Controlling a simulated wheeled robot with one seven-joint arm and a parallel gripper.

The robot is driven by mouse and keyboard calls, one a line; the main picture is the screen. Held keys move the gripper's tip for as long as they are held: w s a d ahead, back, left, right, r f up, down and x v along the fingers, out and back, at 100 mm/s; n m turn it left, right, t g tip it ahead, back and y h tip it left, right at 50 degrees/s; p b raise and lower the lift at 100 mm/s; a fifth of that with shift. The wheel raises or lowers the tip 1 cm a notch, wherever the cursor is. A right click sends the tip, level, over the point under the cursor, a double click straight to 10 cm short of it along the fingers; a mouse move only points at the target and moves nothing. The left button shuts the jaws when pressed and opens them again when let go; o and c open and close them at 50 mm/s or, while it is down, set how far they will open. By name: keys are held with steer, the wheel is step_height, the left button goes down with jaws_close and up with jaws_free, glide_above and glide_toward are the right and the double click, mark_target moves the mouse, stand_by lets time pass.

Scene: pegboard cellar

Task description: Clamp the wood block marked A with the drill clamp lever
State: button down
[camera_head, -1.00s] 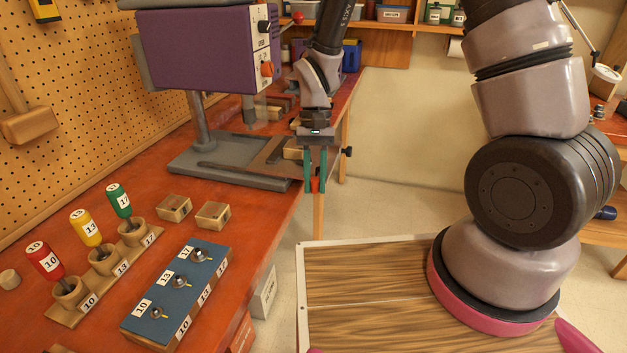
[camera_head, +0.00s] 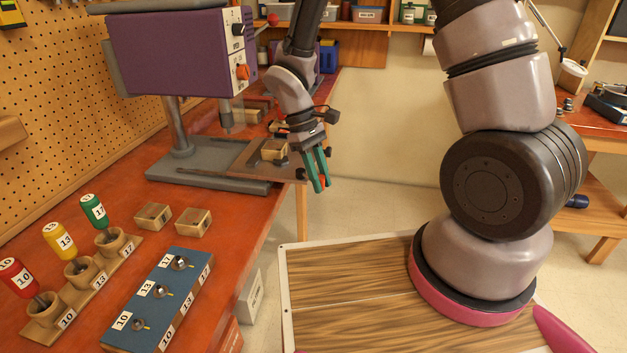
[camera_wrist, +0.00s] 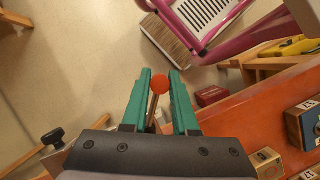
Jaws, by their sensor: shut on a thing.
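The purple drill press (camera_head: 170,52) stands on the left bench, with its flat table (camera_head: 222,160) low in front. A wood block (camera_head: 273,150) sits on that table; I cannot read a mark on it. My gripper (camera_head: 320,187) is beside the table's right edge, tilted down and right, with its green fingers shut on the clamp lever. The lever's red ball end (camera_wrist: 160,84) shows between the fingertips in the wrist view. The rest of the lever and the clamp's contact with the block are mostly hidden by my gripper and wrist.
Two loose wood blocks (camera_head: 193,221) lie on the bench, near a blue numbered block (camera_head: 160,300) and a rack (camera_head: 85,280) of red, yellow and green handled tools. Open floor (camera_head: 375,180) lies right of the bench.

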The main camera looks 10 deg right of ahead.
steer(key=shift+w+d+n+t, duration=0.3)
steer(key=shift+w+d+n, duration=0.2)
steer(key=shift+n, duration=0.6)
steer(key=shift+d, duration=0.1)
steer(key=c, duration=0.7)
jaws_free()
steer(key=v, duration=1)
steer(key=shift+a+r, duration=0.3)
steer(key=shift+a, duration=0.05)
